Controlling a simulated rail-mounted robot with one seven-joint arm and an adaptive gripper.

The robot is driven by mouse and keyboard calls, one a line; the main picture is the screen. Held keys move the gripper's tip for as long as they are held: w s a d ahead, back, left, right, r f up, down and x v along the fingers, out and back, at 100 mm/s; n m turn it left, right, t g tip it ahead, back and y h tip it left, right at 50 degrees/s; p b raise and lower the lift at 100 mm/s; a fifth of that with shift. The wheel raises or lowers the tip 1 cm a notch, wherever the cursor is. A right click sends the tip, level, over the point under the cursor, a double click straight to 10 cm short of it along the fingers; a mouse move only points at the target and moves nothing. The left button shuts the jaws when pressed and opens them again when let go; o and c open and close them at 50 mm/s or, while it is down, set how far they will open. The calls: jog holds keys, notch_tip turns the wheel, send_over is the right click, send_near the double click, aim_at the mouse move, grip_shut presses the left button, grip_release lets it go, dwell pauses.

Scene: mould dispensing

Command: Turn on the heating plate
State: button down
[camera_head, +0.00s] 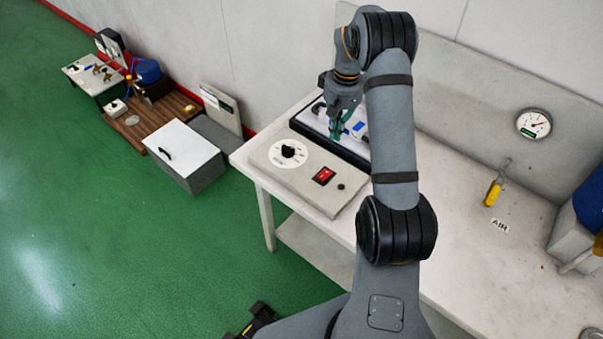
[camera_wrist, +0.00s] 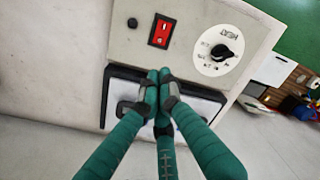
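The heating plate is a grey-beige unit on the bench. Its control panel (camera_head: 305,184) has a black dial (camera_head: 288,151) on a white disc, a red rocker switch (camera_head: 323,175) and a small black button (camera_head: 340,186). The wrist view also shows the red switch (camera_wrist: 160,32), the dial (camera_wrist: 222,52) and the black button (camera_wrist: 132,22). Behind the panel is a black-framed pale plate (camera_wrist: 122,92). My gripper (camera_wrist: 159,76) has teal fingers with tips together and nothing seen between them. It is over the plate, apart from the switch. Whether the switch is on cannot be told.
The bench top (camera_head: 460,245) right of my arm is mostly clear. A grey box (camera_head: 185,155) stands on the floor at the left.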

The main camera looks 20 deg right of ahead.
aim_at(323, 176)
jog(key=a+n, duration=0.1)
jog(key=n, duration=0.1)
jog(key=s+r+n, duration=0.1)
jog(key=n, duration=0.1)
jog(key=a+n, duration=0.1)
jog(key=n, duration=0.1)
jog(key=shift+s+a+r+g+y, duration=0.2)
jog(key=shift+a+r+g+y, duration=0.1)
jog(key=shift+r+g, duration=0.1)
jog(key=shift+f, duration=0.15)
jog(key=f+p, duration=0.1)
jog(key=f, duration=0.3)
jog(key=a+f+p, duration=0.1)
jog(key=f, duration=0.4)
jog(key=f+p, duration=0.2)
jog(key=f, duration=0.2)
jog(key=shift+s+a+f, duration=0.25)
jog(key=shift+s+f, duration=0.15)
